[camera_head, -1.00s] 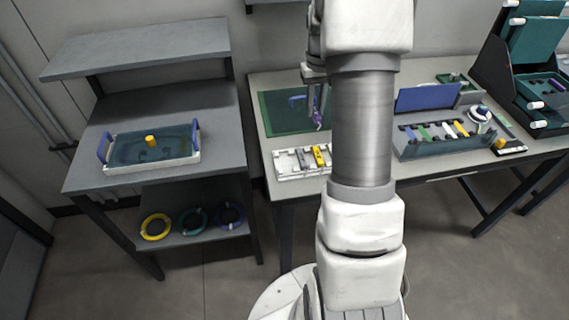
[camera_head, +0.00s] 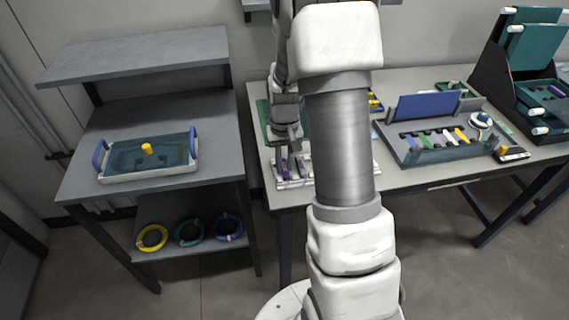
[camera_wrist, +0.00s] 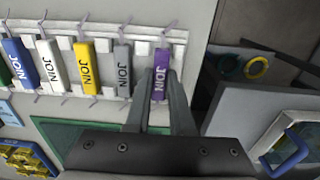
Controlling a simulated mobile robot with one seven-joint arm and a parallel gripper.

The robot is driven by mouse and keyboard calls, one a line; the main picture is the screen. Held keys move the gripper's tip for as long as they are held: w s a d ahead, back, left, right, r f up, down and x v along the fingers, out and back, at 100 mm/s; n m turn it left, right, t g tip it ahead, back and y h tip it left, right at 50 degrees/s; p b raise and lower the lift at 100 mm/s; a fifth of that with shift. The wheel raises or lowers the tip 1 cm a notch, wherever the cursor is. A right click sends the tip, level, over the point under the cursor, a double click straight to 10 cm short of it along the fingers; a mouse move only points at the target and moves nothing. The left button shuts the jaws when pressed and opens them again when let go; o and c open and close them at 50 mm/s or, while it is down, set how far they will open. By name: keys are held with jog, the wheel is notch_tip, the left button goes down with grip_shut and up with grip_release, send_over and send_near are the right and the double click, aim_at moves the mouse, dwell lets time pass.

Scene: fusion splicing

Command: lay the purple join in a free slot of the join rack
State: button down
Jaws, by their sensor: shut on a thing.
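The purple join (camera_wrist: 161,82) is between the fingertips of my gripper (camera_wrist: 160,92) in the wrist view, with the word JOIN facing up. It lies at the right end of the white join rack (camera_wrist: 182,38), beside the grey join (camera_wrist: 123,72). Yellow, white, blue and green joins fill places farther left. I cannot tell whether the purple join is fully seated. In the head view my gripper (camera_head: 288,160) points down over the rack (camera_head: 292,183), and a little of the purple join (camera_head: 284,169) shows. My arm hides the rack's right part there.
A green mat (camera_wrist: 65,130) lies beside the rack. A grey tray (camera_head: 428,155) with several coloured pieces stands on the bench at the right. A side table at the left holds a blue-handled tray (camera_head: 148,176), with coloured rings (camera_head: 190,229) on its lower shelf.

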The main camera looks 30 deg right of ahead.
jog(key=c, duration=0.8)
grip_release()
